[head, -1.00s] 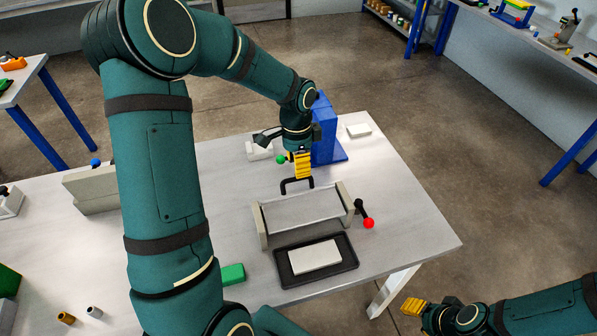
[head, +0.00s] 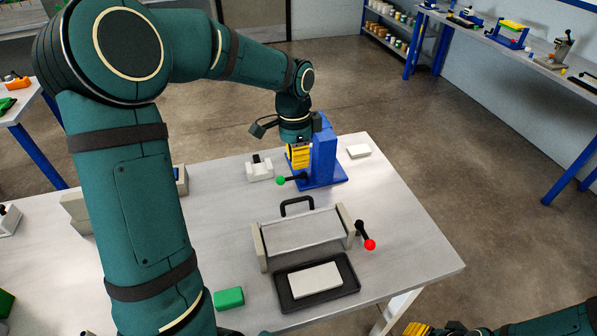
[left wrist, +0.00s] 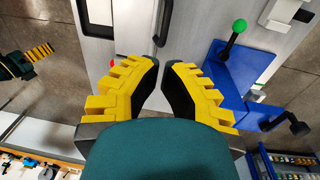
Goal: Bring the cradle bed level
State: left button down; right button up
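The cradle (head: 352,222) stands near the table's front, with two pale end walls and a flat grey bed (head: 302,234) between them. I cannot tell the bed's exact tilt. A black handle (head: 297,203) sits at its back edge, and a red-knobbed lever (head: 369,244) at its right end. My left gripper (head: 298,160) is behind the handle, apart from it, left of the blue stand (head: 324,155). In the left wrist view its fingers (left wrist: 161,68) are apart with nothing between them. My right gripper (head: 418,329) is cut off at the bottom edge; its opening is unclear.
A black tray (head: 352,285) with a white slab (head: 315,280) lies in front of the cradle. A green-knobbed lever (head: 281,181) reaches left from the blue stand. A small white fixture (head: 259,172), a white block (head: 359,151) and a green block (head: 229,298) are on the table. The right side is clear.

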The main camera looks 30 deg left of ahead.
pick_arm(q)
jog(key=s+d+t+b, duration=0.1)
jog(key=s+t+b, duration=0.2)
jog(key=s+b, duration=0.15)
jog(key=b, duration=0.3)
send_near(300, 200)
jog(key=shift+t, duration=0.3)
jog(key=x, duration=0.3)
jog(key=d+x, duration=0.1)
jog(key=x, duration=0.2)
jog(key=shift+s+d+f, duration=0.1)
jog(key=shift+s+d, duration=0.05)
jog(key=shift+s, duration=0.05)
jog(key=shift+w+a+f, duration=0.1)
jog(key=shift+f, duration=0.3)
jog(key=shift+w+a+f, duration=0.1)
jog(key=shift+a+f, duration=0.05)
jog(key=shift+f, duration=0.25)
jog(key=shift+w+a+f+b, duration=0.15)
jog(key=shift+f+b, duration=0.2)
jog(key=shift+f, duration=0.15)
jog(key=shift+w+a+f+b, duration=0.2)
jog(key=shift+f+b, duration=0.15)
jog(key=shift+f, duration=0.15)
jog(key=shift+s, duration=0.1)
jog(key=shift+r, duration=0.1)
